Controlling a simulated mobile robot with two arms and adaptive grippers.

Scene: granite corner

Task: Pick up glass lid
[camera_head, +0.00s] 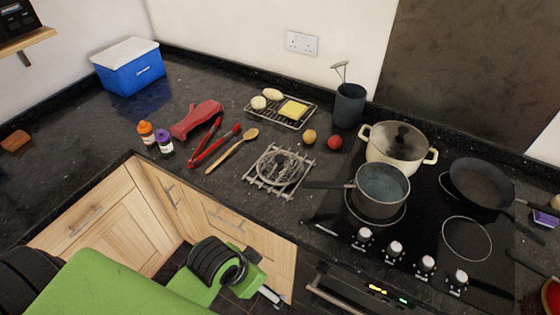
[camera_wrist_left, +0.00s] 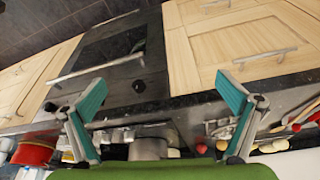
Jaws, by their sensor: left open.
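A glass lid (camera_head: 400,136) with a dark knob sits on the cream two-handled pot (camera_head: 379,151) at the back of the hob. A round, see-through ribbed piece (camera_head: 281,167) lies on the wire trivet (camera_head: 253,179) left of the hob; I cannot tell whether it is also a lid. My left gripper (camera_wrist_left: 161,82) is open and empty in the left wrist view, its teal-padded fingers wide apart. In the head view my green left arm is low in front of the cabinets, well short of the pot. My right gripper is not in view.
A grey saucepan (camera_head: 381,190) stands in front of the cream pot, its handle pointing left. A black frying pan (camera_head: 480,181) is to the right. A utensil holder (camera_head: 349,105) stands behind. Red tongs (camera_head: 213,144) and a wooden spoon (camera_head: 232,151) lie left of the trivet.

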